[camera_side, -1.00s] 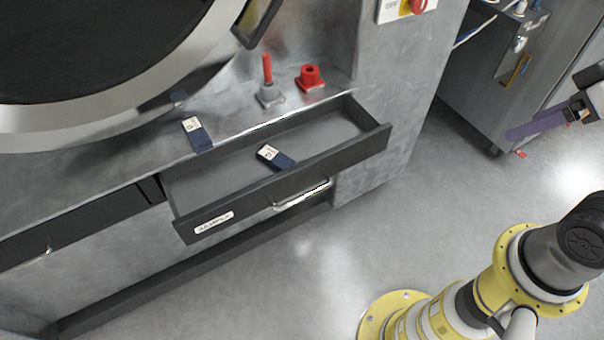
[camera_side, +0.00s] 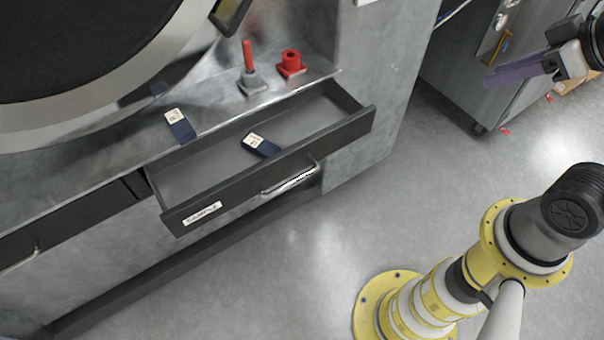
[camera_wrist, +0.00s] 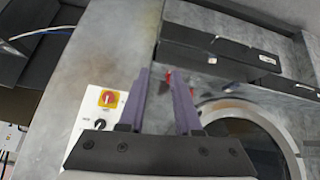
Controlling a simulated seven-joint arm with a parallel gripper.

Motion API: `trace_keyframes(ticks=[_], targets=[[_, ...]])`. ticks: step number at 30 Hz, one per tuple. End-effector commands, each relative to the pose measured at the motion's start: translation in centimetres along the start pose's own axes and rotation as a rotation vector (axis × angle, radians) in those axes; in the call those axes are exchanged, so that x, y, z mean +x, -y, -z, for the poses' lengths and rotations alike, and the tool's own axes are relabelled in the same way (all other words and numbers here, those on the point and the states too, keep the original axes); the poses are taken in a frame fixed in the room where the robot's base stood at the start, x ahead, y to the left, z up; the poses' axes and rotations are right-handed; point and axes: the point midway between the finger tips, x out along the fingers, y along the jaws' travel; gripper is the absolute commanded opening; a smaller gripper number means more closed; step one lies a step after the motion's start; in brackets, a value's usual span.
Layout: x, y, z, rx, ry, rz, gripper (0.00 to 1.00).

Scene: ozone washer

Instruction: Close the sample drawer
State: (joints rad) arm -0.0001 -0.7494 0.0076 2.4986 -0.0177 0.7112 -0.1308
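The sample drawer (camera_side: 265,177) is pulled out of the grey washer front in the side view, its inside exposed. It has a dark front, a silver bar handle (camera_side: 289,180) and a white label (camera_side: 203,213). A dark blue tagged item (camera_side: 262,146) lies inside. In the wrist view, the dark drawer (camera_wrist: 215,38) shows at the top. My gripper (camera_side: 488,80) is at the upper right of the side view, well apart from the drawer. Its two purple fingers are spread with nothing between them in the wrist view (camera_wrist: 160,75).
A similar blue item (camera_side: 180,125) lies on the ledge by the round door (camera_side: 70,110). A red-handled lever (camera_side: 249,70) and a red fitting (camera_side: 291,64) stand above the drawer. Another dark drawer (camera_side: 75,223) is at left. The floor before the drawer is clear.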

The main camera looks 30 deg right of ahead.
Motion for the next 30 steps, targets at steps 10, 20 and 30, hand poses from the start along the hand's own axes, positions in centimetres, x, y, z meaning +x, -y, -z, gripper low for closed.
trace_keyframes(ticks=[10, 20, 30], targets=[[8.9, 3.1, 7.6, -0.544, -0.284, -0.004, 0.0], [19.3, 15.6, 0.6, -1.038, -0.351, 0.27, 0.0], [21.5, 19.1, -6.3, -1.141, -0.226, 0.415, 0.0]])
